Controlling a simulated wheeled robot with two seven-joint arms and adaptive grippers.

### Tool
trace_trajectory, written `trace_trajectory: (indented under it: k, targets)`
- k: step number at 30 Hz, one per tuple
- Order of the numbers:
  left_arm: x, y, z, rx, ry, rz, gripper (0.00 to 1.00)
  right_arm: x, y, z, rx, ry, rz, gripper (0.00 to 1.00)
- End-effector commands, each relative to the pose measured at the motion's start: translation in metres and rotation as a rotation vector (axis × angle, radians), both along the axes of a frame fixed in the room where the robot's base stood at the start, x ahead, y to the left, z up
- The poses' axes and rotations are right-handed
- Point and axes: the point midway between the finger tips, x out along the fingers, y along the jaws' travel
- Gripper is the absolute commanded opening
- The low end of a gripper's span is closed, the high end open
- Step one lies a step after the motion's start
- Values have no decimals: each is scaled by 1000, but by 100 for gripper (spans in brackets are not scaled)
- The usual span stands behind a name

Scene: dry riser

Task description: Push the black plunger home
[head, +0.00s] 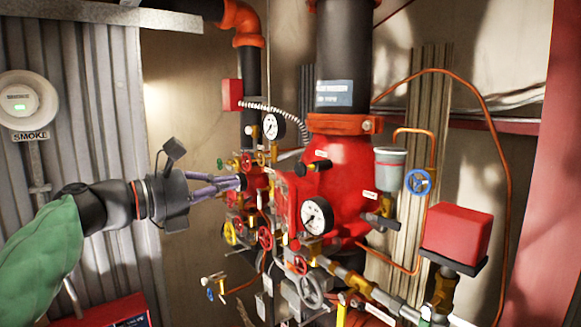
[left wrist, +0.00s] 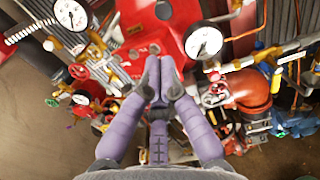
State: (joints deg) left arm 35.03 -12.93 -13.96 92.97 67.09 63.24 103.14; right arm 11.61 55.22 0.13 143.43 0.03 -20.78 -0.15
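A black knob-ended plunger (head: 319,166) sticks out of the front of the red valve body (head: 345,185), under a small white label in the head view. In the left wrist view a black knob (left wrist: 163,10), probably the same plunger, shows at the top edge beyond the fingertips. My left gripper (head: 242,182) reaches in from the left, with its purple fingers pointing at the red valve body, left of and slightly below the plunger. In the left wrist view its fingers (left wrist: 160,62) are together with nothing seen between them. My right gripper is not in view.
Two dial gauges, an upper one (head: 272,126) and a lower one (head: 316,215), flank the plunger. Several small handwheels and brass fittings crowd the gripper's tips. A grey cup (head: 389,170) and a red box (head: 457,233) stand to the right. Open air lies left of the piping.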

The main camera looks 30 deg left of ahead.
Motion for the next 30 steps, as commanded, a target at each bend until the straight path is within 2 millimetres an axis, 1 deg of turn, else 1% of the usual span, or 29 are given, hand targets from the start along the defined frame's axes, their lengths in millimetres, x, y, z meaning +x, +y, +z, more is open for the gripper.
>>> trace_trajectory:
  k: [3,11,16,20,30]
  targets:
    - [-3,-1,4,-4,-5,-3,0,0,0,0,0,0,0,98]
    - [-2,-1,4,-3,-4,-2,0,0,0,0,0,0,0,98]
    - [5,-5,4,-4,-4,-5,0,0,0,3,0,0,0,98]
    - [19,-11,5,-4,-5,-7,0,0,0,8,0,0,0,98]
    - [76,-35,5,-2,-2,-8,0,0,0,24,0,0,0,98]
